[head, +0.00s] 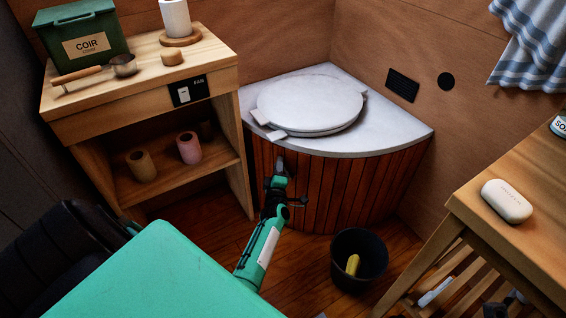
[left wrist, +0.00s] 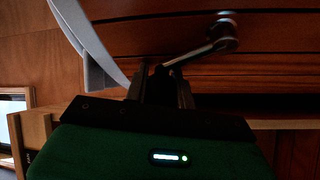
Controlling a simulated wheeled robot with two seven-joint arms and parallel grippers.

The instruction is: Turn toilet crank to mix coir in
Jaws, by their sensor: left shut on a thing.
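The toilet has a white lid (head: 310,104), shut on a pale corner top, above a curved front of wooden slats (head: 345,185). The metal crank (left wrist: 200,52) comes out between my fingers in the left wrist view, its arm slanting up to a round knob (left wrist: 226,32). My left gripper (head: 279,182) is at the slatted front, below the lid, and it also shows in the left wrist view (left wrist: 162,85). It is shut on the crank; my fingers hide the held part.
A green coir box (head: 82,38) and a scoop (head: 122,66) sit on the wooden shelf unit (head: 215,52) at left. A dark bucket (head: 372,248) stands on the floor right of my left arm. A wooden table (head: 470,195) with a white soap-like case (head: 507,201) is at right.

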